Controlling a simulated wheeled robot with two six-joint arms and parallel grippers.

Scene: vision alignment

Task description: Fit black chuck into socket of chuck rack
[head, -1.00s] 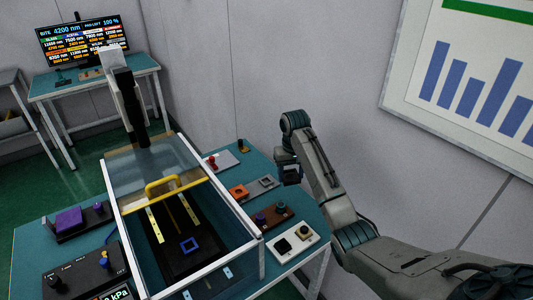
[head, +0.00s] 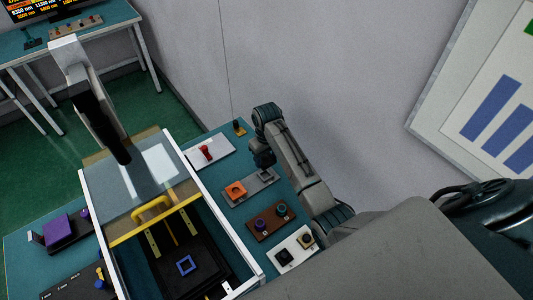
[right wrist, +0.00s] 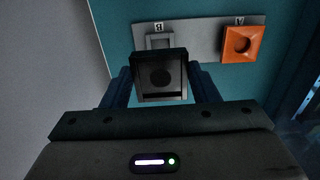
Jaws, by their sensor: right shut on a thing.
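My right gripper (head: 263,162) is shut on the black chuck (right wrist: 160,58), a square block with a round dark centre. In the right wrist view the chuck sits between the two fingers, just in front of socket B (right wrist: 159,40) and partly overlapping it. The chuck rack (right wrist: 200,42) is a grey plate on the teal table; it also shows in the head view (head: 252,187). An orange chuck (right wrist: 240,43) sits at the rack's position A. The gap between the black chuck and the rack is hard to judge.
A glass-walled station with a yellow handle (head: 152,208) stands left of the rack. A white plate with a red part (head: 207,152) lies behind the rack. A brown block (head: 270,222) and a white plate (head: 292,248) with knobs lie in front. A wall is behind.

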